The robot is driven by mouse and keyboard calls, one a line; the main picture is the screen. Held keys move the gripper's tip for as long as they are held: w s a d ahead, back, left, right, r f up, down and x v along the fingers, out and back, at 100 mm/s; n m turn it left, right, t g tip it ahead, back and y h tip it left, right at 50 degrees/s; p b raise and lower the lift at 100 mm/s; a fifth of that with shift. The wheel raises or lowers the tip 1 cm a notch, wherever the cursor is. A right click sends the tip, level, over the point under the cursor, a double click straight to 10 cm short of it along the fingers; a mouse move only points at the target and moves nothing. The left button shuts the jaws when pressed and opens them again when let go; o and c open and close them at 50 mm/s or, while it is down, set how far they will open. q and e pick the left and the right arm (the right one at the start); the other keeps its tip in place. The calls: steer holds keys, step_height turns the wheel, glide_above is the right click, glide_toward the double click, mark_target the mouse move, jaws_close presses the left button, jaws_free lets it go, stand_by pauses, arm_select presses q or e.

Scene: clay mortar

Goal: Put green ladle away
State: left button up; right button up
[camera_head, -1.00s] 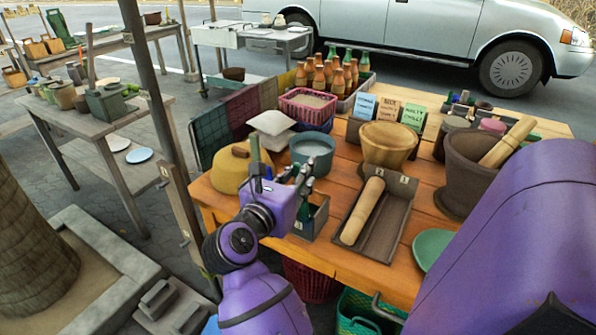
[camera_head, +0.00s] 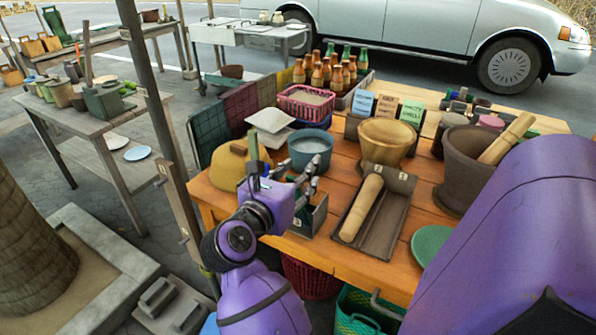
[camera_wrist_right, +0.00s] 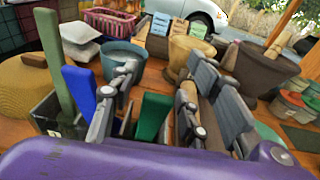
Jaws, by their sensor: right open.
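My right gripper (camera_head: 305,183) is over the front left of the orange wooden table, open, above a small dark box (camera_head: 318,217). In the right wrist view its fingers (camera_wrist_right: 155,103) are spread, with a green upright handle (camera_wrist_right: 151,117) showing between them, apparently untouched. A blue handle (camera_wrist_right: 80,92) and a longer olive-green handle (camera_wrist_right: 54,58) stand left of the fingers. The olive-green one also shows in the head view (camera_head: 254,150). The lower ends of these handles are hidden, so I cannot tell which is the green ladle. My left gripper is not in view.
A wooden bowl (camera_head: 387,142) and a large mortar (camera_head: 468,165) stand behind.

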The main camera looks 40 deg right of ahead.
steer(key=v, duration=1.2)
steer(key=shift+f, duration=0.1)
